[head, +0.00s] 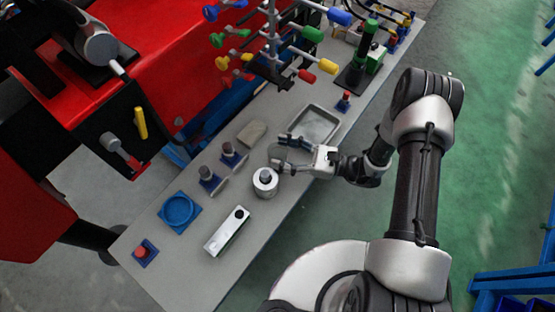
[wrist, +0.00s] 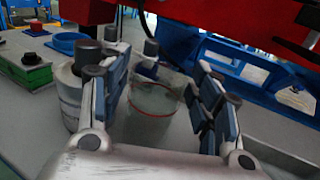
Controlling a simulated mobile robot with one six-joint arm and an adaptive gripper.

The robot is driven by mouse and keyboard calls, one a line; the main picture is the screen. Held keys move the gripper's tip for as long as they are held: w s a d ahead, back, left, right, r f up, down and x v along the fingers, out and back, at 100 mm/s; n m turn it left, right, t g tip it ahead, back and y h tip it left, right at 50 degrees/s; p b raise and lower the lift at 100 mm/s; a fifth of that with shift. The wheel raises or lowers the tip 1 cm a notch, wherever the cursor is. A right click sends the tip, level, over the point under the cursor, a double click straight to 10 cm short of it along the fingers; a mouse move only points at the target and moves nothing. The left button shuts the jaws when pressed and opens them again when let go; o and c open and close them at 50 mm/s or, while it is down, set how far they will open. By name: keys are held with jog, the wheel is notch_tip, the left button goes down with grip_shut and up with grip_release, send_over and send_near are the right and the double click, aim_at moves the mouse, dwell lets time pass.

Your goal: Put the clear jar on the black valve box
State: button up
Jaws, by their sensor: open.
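The clear jar (wrist: 152,118), see-through with a red ring line, stands on the bench between my gripper's fingers in the wrist view. My gripper (wrist: 160,88) is open, with a finger on each side of the jar. The left finger looks close to the jar; a gap shows on the right. In the head view my gripper (head: 279,153) is low over the bench, and the jar is hard to make out. The box with a black valve knob (head: 228,232) lies nearer the front, pale on top; its green side shows in the wrist view (wrist: 28,72).
A silver cylinder with a dark cap (head: 265,182) stands right beside my gripper. Two dark-capped pieces, a blue round dish (head: 180,210), a red button (head: 145,252) and a metal tray (head: 315,124) share the bench (head: 170,275). A valve rack (head: 272,50) stands behind.

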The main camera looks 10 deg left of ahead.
jog(key=shift+a, duration=0.15)
jog(key=c, duration=1)
jog(key=shift+c, duration=0.2)
